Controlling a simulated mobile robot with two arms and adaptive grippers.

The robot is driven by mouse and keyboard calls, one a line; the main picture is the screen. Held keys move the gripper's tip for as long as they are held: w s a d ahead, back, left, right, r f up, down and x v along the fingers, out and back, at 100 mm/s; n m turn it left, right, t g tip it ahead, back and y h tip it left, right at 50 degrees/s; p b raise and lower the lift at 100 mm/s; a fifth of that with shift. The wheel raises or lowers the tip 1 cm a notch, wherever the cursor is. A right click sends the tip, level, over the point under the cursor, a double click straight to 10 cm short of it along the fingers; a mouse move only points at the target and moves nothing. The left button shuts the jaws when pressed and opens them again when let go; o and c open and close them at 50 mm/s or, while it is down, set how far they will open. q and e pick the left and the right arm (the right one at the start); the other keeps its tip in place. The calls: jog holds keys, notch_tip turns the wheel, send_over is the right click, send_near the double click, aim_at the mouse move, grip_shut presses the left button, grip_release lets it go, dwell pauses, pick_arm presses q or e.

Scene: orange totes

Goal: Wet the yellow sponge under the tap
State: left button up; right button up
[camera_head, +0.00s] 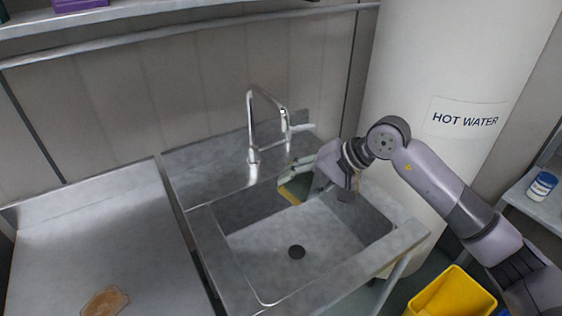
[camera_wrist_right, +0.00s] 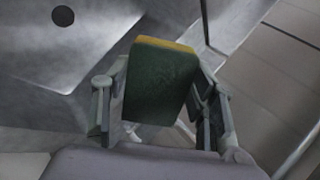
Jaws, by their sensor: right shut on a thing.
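The yellow sponge (camera_head: 294,187) with a dark green side is in my right gripper (camera_head: 298,172), over the back part of the sink (camera_head: 338,276). In the right wrist view the sponge (camera_wrist_right: 160,82) shows its green face and a yellow edge, with the fingers (camera_wrist_right: 160,100) pressed on its two sides. The tap (camera_head: 253,122) is a tall chrome spout behind the basin, arching just above and near the sponge. No water stream can be made out. My left gripper is not in view.
A steel counter (camera_head: 100,240) on the left carries a brown patch (camera_head: 105,302). A white tank labelled HOT WATER (camera_head: 430,70) stands behind my right arm. A yellow bucket (camera_head: 450,295) is at lower right. The basin with its drain (camera_head: 296,252) is empty.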

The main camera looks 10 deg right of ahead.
dwell(0.6)
jog(key=s+d+r, duration=0.1)
jog(key=s+r, duration=0.3)
jog(key=shift+s+d+b, duration=0.25)
jog(key=shift+s+b, duration=0.05)
jog(key=shift+s, duration=0.1)
dwell(0.3)
